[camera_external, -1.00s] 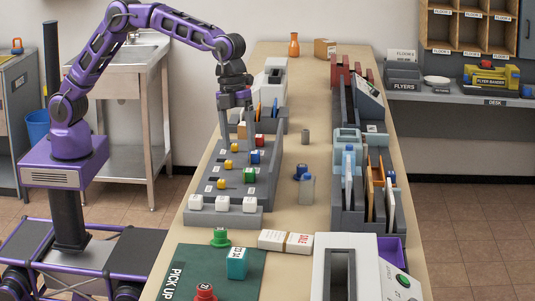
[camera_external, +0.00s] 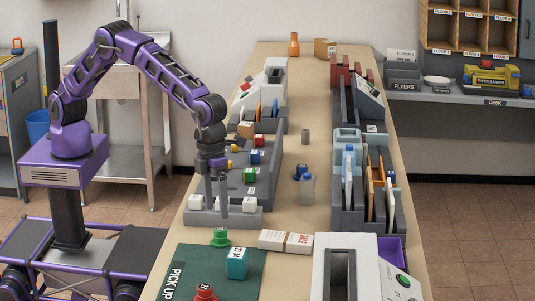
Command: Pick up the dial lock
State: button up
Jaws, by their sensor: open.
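My gripper (camera_external: 217,205) is open and points down over the front of the grey stepped rack (camera_external: 257,218), among its white cubes. I see nothing between its fingers, though they partly overlap the cubes behind. I cannot tell for sure which thing is the dial lock. A small padlock-like thing with an orange-red shackle (camera_external: 17,46) stands on the grey cabinet at the far left, far from my gripper. A green round knobbed piece (camera_external: 220,238) and a red one (camera_external: 204,292) sit on the dark green mat (camera_external: 187,262), in front of and below my gripper.
A teal box (camera_external: 237,264) stands on the mat. A bundle of white envelopes (camera_external: 285,241) lies beside it. Coloured cubes sit on the rack's steps. Grey mail racks and a white machine (camera_external: 340,240) line the table's right side.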

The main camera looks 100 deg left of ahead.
aim_at(218, 232)
jog(key=f, duration=0.7)
jog(key=shift+w+d+f, duration=0.15)
jog(key=shift+w+d, duration=0.1)
jog(key=shift+w, duration=0.15)
jog(key=shift+c, duration=0.4)
grip_shut()
